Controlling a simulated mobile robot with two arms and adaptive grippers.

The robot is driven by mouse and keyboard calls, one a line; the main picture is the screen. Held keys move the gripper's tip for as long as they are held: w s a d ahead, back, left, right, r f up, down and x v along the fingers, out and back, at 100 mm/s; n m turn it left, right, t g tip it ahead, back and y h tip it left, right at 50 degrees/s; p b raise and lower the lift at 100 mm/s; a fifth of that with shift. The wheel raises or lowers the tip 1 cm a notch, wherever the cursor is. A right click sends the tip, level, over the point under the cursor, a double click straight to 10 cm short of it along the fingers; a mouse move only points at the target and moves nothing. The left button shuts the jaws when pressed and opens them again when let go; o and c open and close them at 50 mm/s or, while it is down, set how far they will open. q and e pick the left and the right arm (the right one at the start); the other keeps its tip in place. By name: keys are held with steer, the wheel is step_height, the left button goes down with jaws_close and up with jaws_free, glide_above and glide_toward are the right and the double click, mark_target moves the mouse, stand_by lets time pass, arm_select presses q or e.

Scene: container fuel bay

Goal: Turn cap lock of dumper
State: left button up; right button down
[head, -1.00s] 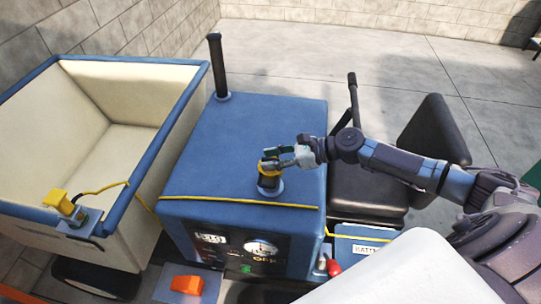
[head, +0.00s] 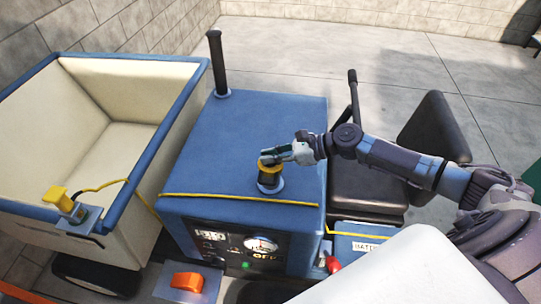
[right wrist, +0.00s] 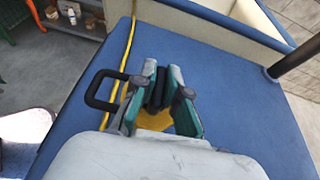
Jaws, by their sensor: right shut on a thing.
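The dumper's blue hood (head: 240,130) fills the middle of the head view. A fuel cap with a yellow top and a dark neck (head: 268,180) stands upright on it, near the front edge. The fingers hide the rest of the cap. My left gripper is in neither view.
A black exhaust pipe (head: 217,65) stands at the hood's back left corner. The cream skip (head: 90,110) is at the left, with a yellow nozzle-like piece (head: 57,197) on its bracket. A black seat (head: 365,180) and lever (head: 352,95) are at the right. An orange switch (head: 187,282) is in front.

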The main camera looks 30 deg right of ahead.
steer(key=n+g+b, duration=0.1)
steer(key=n+g+y+b, duration=0.1)
steer(key=n+g, duration=0.1)
steer(key=shift+w+f+y+b, duration=0.1)
steer(key=shift+w+y+b, duration=0.05)
steer(key=shift+y+b, duration=0.2)
steer(key=n+g+b, duration=0.3)
steer(key=n+g, duration=0.2)
steer(key=g, duration=0.1)
steer(key=shift+n+g+y, duration=0.25)
steer(key=shift+n+g, duration=0.05)
steer(key=n+g, duration=0.2)
steer(key=shift+g+h+b, duration=0.3)
steer(key=shift+h+b, duration=0.05)
steer(key=shift+h, duration=0.05)
steer(key=shift+n+g+h, duration=0.4)
steer(key=shift+n+g, duration=0.5)
steer(key=shift+n, duration=0.1)
steer(key=shift+n+g, duration=0.3)
steer(key=shift+g, duration=0.1)
steer(key=c, duration=1.2)
jaws_free()
step_height(320, 180, up, 10)
steer(key=shift+r, duration=0.1)
